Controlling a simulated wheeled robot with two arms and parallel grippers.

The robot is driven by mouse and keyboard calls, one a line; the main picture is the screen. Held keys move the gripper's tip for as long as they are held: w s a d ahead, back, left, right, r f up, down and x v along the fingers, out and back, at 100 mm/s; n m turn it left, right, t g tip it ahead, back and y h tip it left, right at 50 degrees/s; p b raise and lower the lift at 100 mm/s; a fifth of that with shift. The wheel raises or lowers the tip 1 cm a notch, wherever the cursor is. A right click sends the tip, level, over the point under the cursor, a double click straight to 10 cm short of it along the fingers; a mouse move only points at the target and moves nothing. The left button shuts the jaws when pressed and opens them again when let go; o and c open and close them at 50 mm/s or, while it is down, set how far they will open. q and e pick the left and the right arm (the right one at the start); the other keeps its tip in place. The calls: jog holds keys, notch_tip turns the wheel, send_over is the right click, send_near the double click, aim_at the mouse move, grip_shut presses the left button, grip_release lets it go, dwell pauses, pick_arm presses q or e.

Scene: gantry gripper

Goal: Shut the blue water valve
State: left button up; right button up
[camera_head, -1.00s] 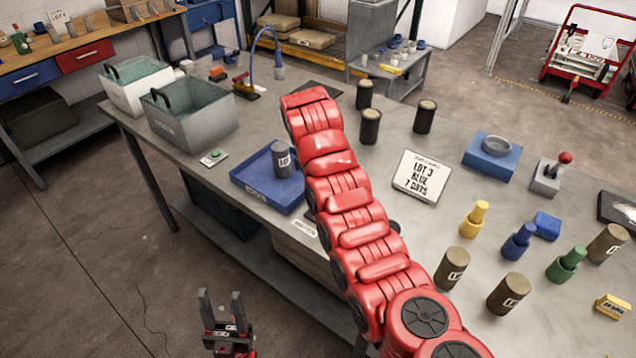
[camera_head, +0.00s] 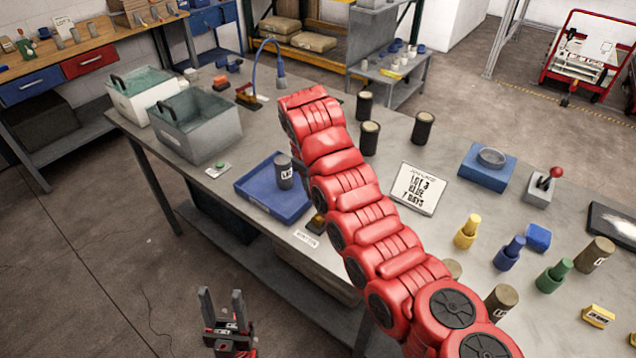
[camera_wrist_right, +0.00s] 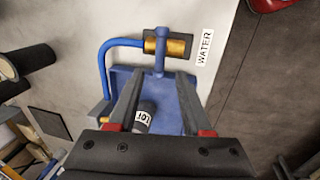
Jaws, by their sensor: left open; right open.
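The blue water valve shows in the right wrist view, with a brass body (camera_wrist_right: 172,47), a blue handle (camera_wrist_right: 160,62) across it and a blue pipe (camera_wrist_right: 112,50) curving away. A white WATER label (camera_wrist_right: 205,47) lies beside it. My right gripper (camera_wrist_right: 157,80) is open and empty, its fingertips just short of the valve in that picture. In the head view my red right arm hides that gripper and most of the valve; a small brass part (camera_head: 318,222) shows beside the label (camera_head: 306,239). My left gripper (camera_head: 221,297) is open and empty, low in front of the bench.
A blue tray (camera_head: 258,203) holding a dark LOT cylinder (camera_head: 284,174) lies beside the valve.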

notch_tip(320, 180, up, 12)
jog(key=s+a+b, duration=0.1)
jog(key=b, duration=0.1)
jog(key=shift+s+a+f, duration=0.2)
jog(key=shift+s, duration=0.2)
